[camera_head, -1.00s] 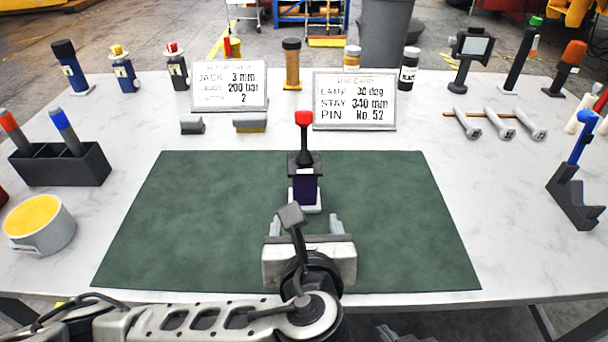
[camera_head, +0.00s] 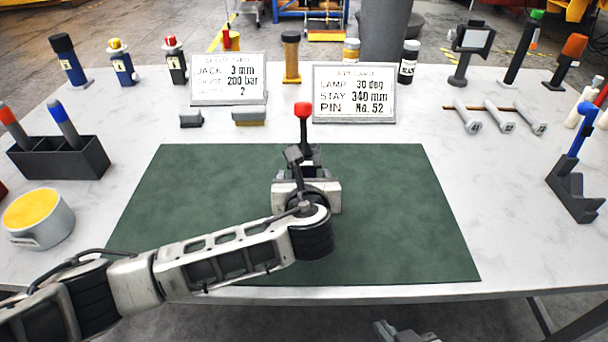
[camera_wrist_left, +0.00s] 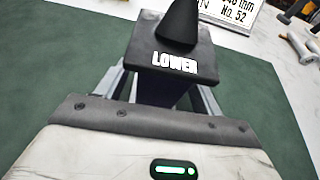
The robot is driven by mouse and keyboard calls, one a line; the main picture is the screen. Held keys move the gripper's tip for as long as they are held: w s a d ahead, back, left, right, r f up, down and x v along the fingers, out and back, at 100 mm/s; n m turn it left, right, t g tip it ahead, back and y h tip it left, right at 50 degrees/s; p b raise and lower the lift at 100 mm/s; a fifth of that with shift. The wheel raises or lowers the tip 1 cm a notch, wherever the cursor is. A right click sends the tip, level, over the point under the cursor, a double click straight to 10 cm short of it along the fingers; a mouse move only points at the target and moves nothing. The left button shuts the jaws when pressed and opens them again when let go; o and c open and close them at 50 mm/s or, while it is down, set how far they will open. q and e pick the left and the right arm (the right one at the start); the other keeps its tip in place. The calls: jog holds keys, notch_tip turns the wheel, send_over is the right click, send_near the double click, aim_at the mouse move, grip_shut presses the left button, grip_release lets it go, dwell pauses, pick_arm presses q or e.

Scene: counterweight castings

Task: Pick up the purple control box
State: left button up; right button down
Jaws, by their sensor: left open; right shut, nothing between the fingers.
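The purple control box (camera_head: 303,109) stands upright on the green mat, its red-knobbed black lever pointing up. In the head view my left gripper hides most of its body. In the left wrist view the box's dark top (camera_wrist_left: 190,60) reads "LOWER" below the black lever base. My left gripper (camera_head: 305,174) is open at the near side of the box. In the left wrist view its fingers (camera_wrist_left: 160,90) reach forward on either side of the body, below the wider top; contact is not clear. My right gripper (camera_head: 396,331) is shut and empty at the bottom edge, beyond the table front.
The green mat (camera_head: 400,220) is otherwise clear. Two sign boards (camera_head: 228,80) (camera_head: 354,94) stand behind it. A grey block (camera_head: 191,119) and a brush-like block (camera_head: 249,116) lie before the left sign. A black holder (camera_head: 60,160) and yellow-filled cup (camera_head: 38,218) stand left, a blue-handled tool (camera_head: 574,185) right.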

aim_at(305, 168)
pick_arm(q)
jog(key=shift+w+f, duration=0.15)
jog(key=shift+w, duration=0.2)
jog(key=c, duration=1.2)
grip_shut()
jog(key=shift+r, duration=0.2)
jog(key=shift+r, duration=0.55)
notch_tip(305, 168, up, 2)
jog(key=shift+s+r, duration=0.15)
jog(key=shift+r, duration=0.05)
jog(key=s+r, duration=0.2)
jog(key=s+r+p, duration=0.1)
jog(key=s+r, duration=0.1)
jog(key=r, duration=0.1)
jog(key=shift+s+r, duration=0.3)
jog(key=shift+s, duration=0.05)
jog(key=v, duration=0.9)
jog(key=shift+s+r, duration=0.15)
jog(key=shift+s, duration=0.25)
